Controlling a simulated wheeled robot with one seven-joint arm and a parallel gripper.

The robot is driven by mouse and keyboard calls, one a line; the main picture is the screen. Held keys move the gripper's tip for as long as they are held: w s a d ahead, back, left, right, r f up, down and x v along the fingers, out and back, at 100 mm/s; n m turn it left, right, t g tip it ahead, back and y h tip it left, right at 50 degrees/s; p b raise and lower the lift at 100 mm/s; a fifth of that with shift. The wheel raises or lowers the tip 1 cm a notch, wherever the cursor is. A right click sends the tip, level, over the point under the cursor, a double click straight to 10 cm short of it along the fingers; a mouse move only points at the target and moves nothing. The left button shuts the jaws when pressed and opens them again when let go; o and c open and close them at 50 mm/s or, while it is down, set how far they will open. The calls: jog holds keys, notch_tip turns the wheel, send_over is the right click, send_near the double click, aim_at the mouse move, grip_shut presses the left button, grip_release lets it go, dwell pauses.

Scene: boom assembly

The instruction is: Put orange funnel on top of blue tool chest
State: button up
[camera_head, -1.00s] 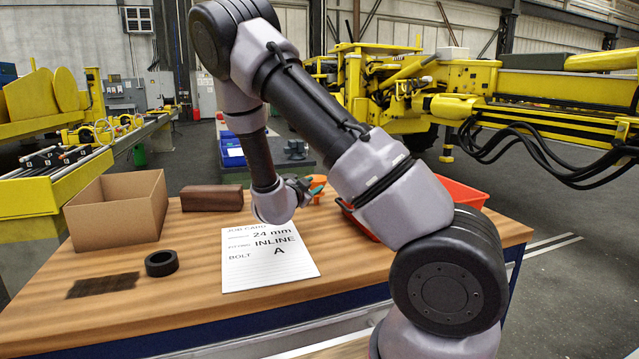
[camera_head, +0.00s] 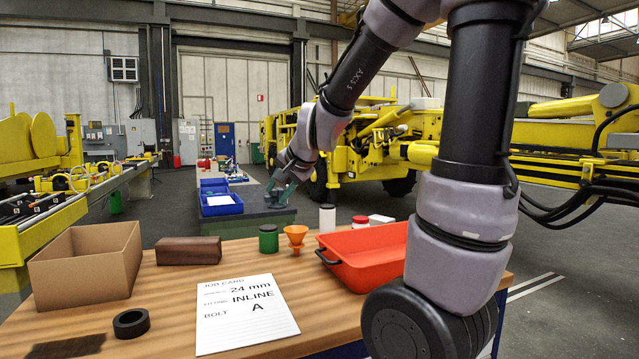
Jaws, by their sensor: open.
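The orange funnel (camera_head: 296,235) stands upright, wide mouth up, near the back edge of the wooden table, between a green canister and a white bottle. My gripper (camera_head: 276,188) is open and empty, raised above the table and above the funnel in the picture, apart from it. Its fingers point down and left, and they are small and partly dark against the bench behind. I cannot make out a blue tool chest for certain. Blue open bins (camera_head: 221,205) stand on a bench behind the table.
On the table (camera_head: 180,262) are a cardboard box (camera_head: 85,270), brown block (camera_head: 188,250), black ring (camera_head: 131,323), job card (camera_head: 245,313), green canister (camera_head: 268,239), white bottle (camera_head: 327,218) and red-orange tray (camera_head: 365,255). My arm hides the table's right part.

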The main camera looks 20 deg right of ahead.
jog(key=s+d+r+n+g, duration=0.1)
jog(key=s+r+n, duration=0.1)
jog(key=s, duration=0.8)
jog(key=s+d+r+n+g, duration=0.1)
jog(key=s+r+n, duration=0.1)
jog(key=s, duration=0.8)
jog(key=shift+s+r+n+g, duration=0.2)
jog(key=shift+r+n+g, duration=0.15)
jog(key=shift+n, duration=0.35)
